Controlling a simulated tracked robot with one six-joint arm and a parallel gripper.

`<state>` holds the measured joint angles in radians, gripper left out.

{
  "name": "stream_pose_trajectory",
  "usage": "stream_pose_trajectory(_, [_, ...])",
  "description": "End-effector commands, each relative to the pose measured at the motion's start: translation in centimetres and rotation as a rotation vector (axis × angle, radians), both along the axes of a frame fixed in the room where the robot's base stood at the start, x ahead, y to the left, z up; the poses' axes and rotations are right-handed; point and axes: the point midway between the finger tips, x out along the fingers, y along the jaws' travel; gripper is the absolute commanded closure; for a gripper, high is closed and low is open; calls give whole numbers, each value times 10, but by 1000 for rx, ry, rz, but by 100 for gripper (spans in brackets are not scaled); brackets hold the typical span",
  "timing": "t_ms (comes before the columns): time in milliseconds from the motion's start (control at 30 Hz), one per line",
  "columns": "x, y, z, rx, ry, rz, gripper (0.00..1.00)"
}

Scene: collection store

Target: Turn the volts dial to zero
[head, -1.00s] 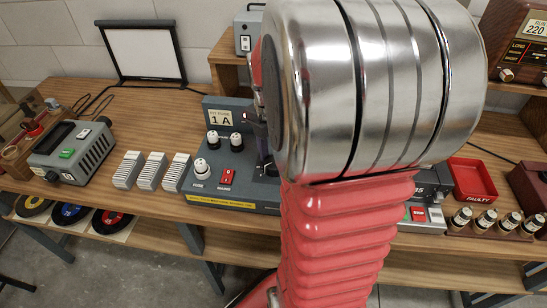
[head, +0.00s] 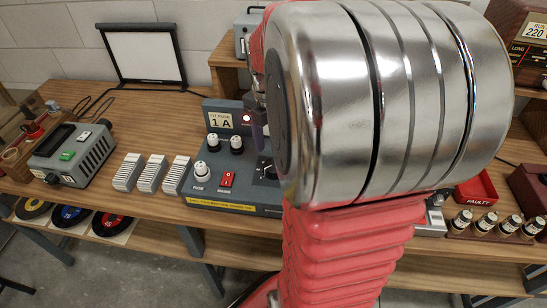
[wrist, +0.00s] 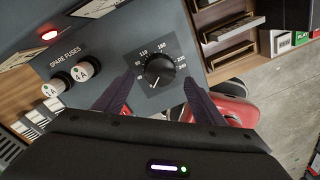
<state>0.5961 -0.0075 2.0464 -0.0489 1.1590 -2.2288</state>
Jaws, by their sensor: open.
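The volts dial (wrist: 160,72) is a black round knob on a square dark plate with white numbers, on the grey test unit (wrist: 105,28). A small white mark shows at its lower left; I cannot tell exactly which number it meets. My gripper (wrist: 160,79) is open, with one dark finger on each side of the dial in the wrist view. I cannot tell whether either finger touches it. In the head view one finger (head: 259,138) shows over the unit (head: 217,183), beside my arm, which hides most of the dial area.
A lit red lamp (wrist: 48,35) and two spare fuses (wrist: 72,78) are on the unit left of the dial. A red switch (head: 227,179) and a fuse cap (head: 201,172) are near its front. A grey meter box (head: 71,153) stands at left on the bench.

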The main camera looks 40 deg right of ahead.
Motion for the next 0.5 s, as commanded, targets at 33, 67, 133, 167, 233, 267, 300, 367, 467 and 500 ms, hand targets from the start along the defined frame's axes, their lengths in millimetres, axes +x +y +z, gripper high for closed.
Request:
stream_pose_trajectory(33, [1, 0, 10, -2, -3, 0, 36])
stream_pose_trajectory(67, [2, 0, 15, -3, -4, 0, 36])
stream_pose_trajectory(133, [3, 0, 27, -3, -3, 1, 36])
stream_pose_trajectory(167, [3, 0, 32, -2, -3, 1, 36])
stream_pose_trajectory(233, [4, 0, 45, -2, -2, 1, 36])
stream_pose_trajectory(267, [4, 0, 50, -2, -3, 1, 36])
stream_pose_trajectory(300, [5, 0, 57, -2, -3, 1, 36])
stream_pose_trajectory(367, [5, 0, 67, -3, -3, 1, 36])
stream_pose_trajectory(467, [6, 0, 80, -2, -2, 1, 36])
stream_pose_trajectory(500, [6, 0, 85, -1, -1, 1, 36])
